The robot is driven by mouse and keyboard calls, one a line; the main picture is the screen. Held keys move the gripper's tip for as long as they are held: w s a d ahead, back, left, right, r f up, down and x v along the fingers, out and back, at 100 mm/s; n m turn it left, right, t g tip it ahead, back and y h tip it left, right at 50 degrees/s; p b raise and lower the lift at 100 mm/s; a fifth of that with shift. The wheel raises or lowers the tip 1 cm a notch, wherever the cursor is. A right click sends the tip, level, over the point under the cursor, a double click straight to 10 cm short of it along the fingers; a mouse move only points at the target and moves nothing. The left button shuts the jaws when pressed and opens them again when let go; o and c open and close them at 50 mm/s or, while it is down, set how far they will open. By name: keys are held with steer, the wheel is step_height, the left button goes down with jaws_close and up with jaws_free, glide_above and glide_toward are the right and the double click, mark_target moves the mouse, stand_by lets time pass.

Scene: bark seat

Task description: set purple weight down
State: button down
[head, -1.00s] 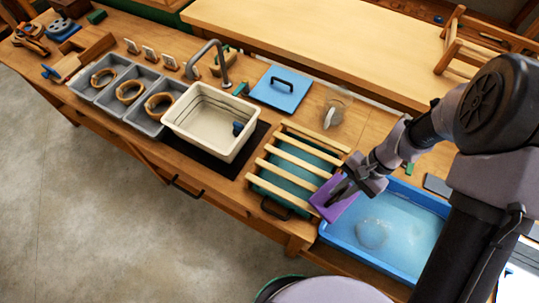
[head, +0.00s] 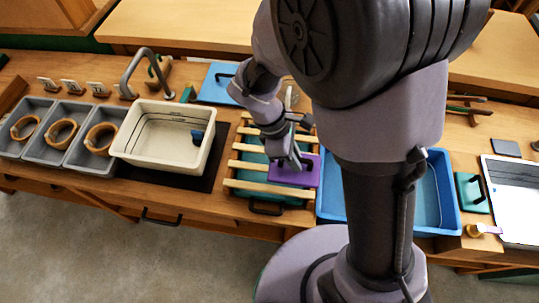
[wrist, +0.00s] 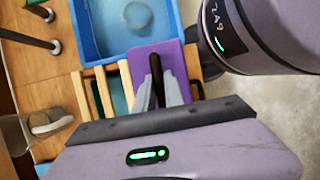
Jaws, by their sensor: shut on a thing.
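The purple weight (head: 301,174) is a flat purple slab with a dark handle. My gripper (head: 291,165) is shut on its handle. In the wrist view the purple weight (wrist: 171,62) lies beyond my fingers, with its dark handle (wrist: 156,74) between the fingertips (wrist: 160,90). In the head view the weight is over the right part of a wooden slatted rack (head: 240,165) on a green tray. I cannot tell whether it touches the slats. My arm hides part of the rack.
A blue water tub (head: 328,190) is right of the rack, partly hidden by my arm. A cream basin (head: 165,137) stands left, with grey bins (head: 92,165) beyond it. A blue lid (head: 217,84) lies behind. A white tray (head: 515,200) is far right.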

steer(key=w+a+f+b, duration=0.1)
steer(key=w+b, duration=0.1)
steer(key=w, duration=0.3)
steer(key=w+a+f+b, duration=0.1)
steer(key=w+f+b, duration=0.1)
steer(key=w, duration=0.3)
steer(key=w+a+f+b, duration=0.1)
steer(key=w+f+b, duration=0.1)
steer(key=w, duration=0.3)
steer(key=shift+w+a+f, duration=0.1)
steer(key=shift+w+a, duration=0.1)
steer(key=shift+w, duration=0.15)
steer(key=shift+r, duration=0.2)
steer(key=shift+f, duration=0.15)
steer(key=c, duration=1.4)
jaws_free()
steer(key=shift+c, duration=0.2)
